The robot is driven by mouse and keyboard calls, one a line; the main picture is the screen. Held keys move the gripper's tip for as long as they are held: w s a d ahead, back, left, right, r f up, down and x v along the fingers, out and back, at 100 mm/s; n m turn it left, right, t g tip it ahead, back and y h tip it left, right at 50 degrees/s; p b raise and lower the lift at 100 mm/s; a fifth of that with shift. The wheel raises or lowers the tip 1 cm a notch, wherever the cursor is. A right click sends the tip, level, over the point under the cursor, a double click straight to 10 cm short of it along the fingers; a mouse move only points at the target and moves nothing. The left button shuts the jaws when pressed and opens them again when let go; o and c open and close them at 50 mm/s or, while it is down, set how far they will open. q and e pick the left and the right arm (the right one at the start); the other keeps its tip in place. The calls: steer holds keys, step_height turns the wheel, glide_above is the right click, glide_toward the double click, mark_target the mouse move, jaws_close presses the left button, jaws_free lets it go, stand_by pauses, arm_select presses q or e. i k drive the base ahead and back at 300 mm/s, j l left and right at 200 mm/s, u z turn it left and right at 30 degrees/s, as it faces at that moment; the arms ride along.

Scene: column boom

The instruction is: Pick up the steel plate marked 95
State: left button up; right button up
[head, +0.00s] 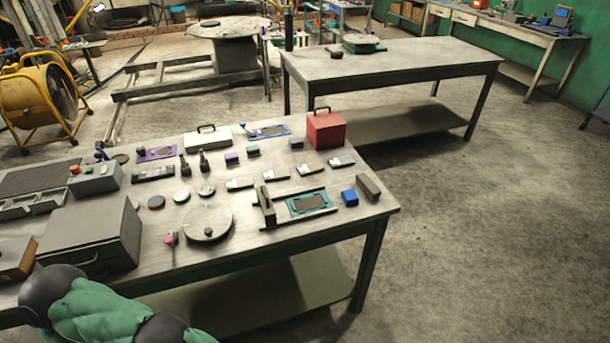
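Several small steel plates lie in a slanting row on the near workbench (365,205). From left to right they are a first plate (240,183), a second plate (272,175), a third plate (311,169) and a fourth plate (341,162). Each looks pale with a darker part. Their markings are too small to read, so I cannot tell which is marked 95. Neither of my grippers is in view. Only a green and black part of my arm shows at the bottom left.
A red box (326,130) stands behind the plates. A large grey case (90,235) fills the left. A second table (400,62) stands behind; floor at right is clear.

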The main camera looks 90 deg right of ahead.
mark_target(281, 173)
steer(key=z, duration=2.9)
